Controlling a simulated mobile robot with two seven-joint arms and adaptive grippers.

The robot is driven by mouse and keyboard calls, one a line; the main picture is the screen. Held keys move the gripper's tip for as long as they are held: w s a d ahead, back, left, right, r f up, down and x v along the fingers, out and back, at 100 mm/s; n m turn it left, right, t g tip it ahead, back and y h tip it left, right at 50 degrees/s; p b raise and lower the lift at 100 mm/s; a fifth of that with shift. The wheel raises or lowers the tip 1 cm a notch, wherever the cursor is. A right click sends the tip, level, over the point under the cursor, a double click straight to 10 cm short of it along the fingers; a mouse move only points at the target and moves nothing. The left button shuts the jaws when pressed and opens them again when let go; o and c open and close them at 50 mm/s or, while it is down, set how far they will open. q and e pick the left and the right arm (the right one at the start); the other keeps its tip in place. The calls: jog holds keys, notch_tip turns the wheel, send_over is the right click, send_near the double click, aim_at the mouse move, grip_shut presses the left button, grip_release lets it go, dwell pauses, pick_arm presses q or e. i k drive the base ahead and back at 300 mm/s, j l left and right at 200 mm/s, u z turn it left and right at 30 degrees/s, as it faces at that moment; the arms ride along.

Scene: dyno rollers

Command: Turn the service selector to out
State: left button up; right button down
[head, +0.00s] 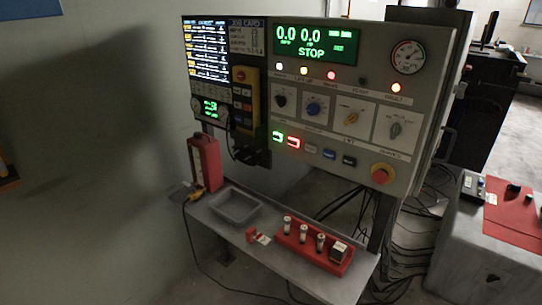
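The control panel (337,97) stands upright in the middle of the head view. The yellow and grey knobs look tilted. Neither of my grippers is in view.
A green display (314,43) reads STOP above several lamps. A red emergency button (382,173) sits at the panel's lower right. Below, a shelf (290,268) holds a grey tray (237,207) and a red holder (312,248). Cables hang behind; a grey block (470,262) stands right.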

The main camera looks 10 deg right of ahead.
aim_at(395, 130)
jog(key=z, duration=0.8)
